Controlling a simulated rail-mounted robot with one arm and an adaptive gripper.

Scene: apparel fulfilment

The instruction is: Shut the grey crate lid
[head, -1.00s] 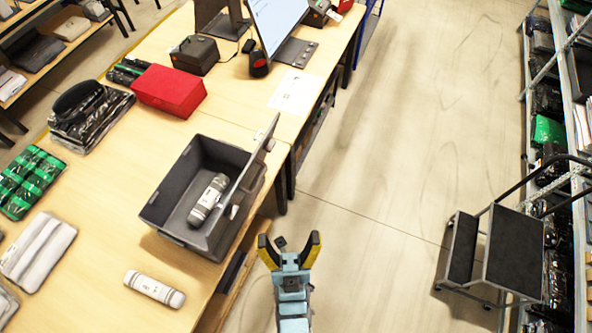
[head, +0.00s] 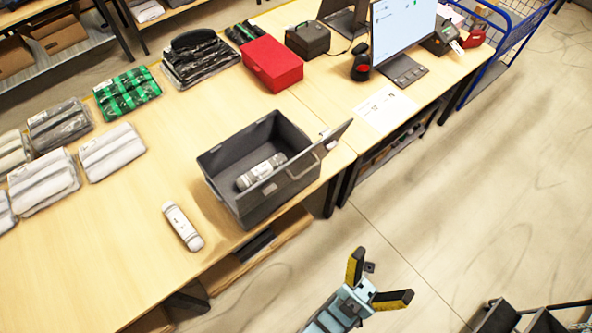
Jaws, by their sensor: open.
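The grey crate (head: 225,201) stands on the wooden table near its front edge in the head view. Its lid (head: 318,155) is open, raised along the crate's right side and seen nearly edge-on. A rolled white bundle (head: 261,172) lies inside the crate. My gripper (head: 383,275) is open and empty, over the floor in front of the table. It is below and to the right of the crate, apart from the lid.
Another rolled bundle (head: 183,227) lies on the table left of the crate. A red box (head: 272,64) and a monitor (head: 402,38) stand behind. Bagged garments (head: 111,151) lie at the left. The floor (head: 460,190) at the right is mostly clear.

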